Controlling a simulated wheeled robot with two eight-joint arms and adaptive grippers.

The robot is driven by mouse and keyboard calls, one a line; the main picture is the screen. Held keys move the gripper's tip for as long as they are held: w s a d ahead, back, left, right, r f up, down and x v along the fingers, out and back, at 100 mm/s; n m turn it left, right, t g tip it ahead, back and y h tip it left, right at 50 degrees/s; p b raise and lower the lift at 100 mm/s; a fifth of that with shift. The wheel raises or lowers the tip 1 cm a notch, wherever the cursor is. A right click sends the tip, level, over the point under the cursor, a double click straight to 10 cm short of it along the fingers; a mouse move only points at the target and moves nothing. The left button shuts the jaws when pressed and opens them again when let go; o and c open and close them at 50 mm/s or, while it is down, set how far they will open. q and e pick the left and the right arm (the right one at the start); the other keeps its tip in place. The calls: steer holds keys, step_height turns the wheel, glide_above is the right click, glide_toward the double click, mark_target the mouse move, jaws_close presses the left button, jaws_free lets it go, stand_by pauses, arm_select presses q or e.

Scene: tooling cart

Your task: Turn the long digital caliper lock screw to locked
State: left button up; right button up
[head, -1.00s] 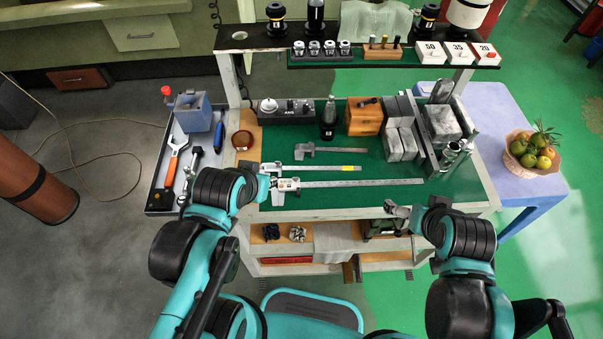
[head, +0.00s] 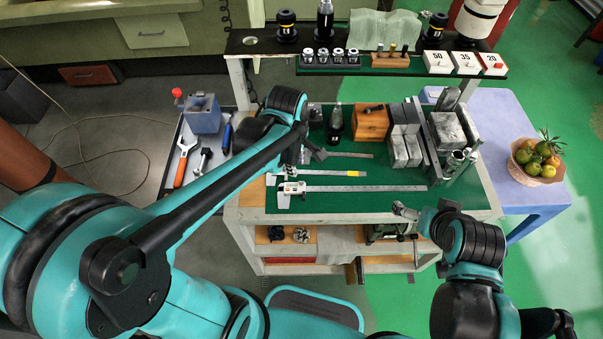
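The long digital caliper (head: 360,188) lies flat on the green mat, nearest the cart's front edge, with its jaws and slider at the left end. Its lock screw is too small to make out. A shorter caliper (head: 330,174) lies just behind it, and a small grey caliper (head: 347,155) lies further back. My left gripper (head: 304,148) is over the back left of the mat, beside the small caliper's jaws and apart from the long one. Its fingers are too small and dark to read. My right gripper (head: 404,211) hangs by the cart's front edge; its fingers are unclear.
Behind the calipers stand a dark bottle (head: 335,122), a wooden box (head: 371,122) and grey blocks (head: 403,147). A side tray (head: 169,177) with tools is at left. My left forearm covers the mat's left back area. The mat's front strip is clear.

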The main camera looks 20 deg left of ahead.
mark_target(301, 183)
arm_select(q)
steer(key=f+n, duration=0.1)
steer(key=w+n+g, duration=0.1)
steer(key=n, duration=0.1)
steer(key=w+d+f+n+p, duration=0.1)
steer(key=shift+f+n+g, duration=0.3)
step_height(301, 183, down, 8)
steer(key=b, duration=0.2)
steer(key=shift+r+b, duration=0.1)
steer(key=shift+b, duration=0.2)
jaws_close()
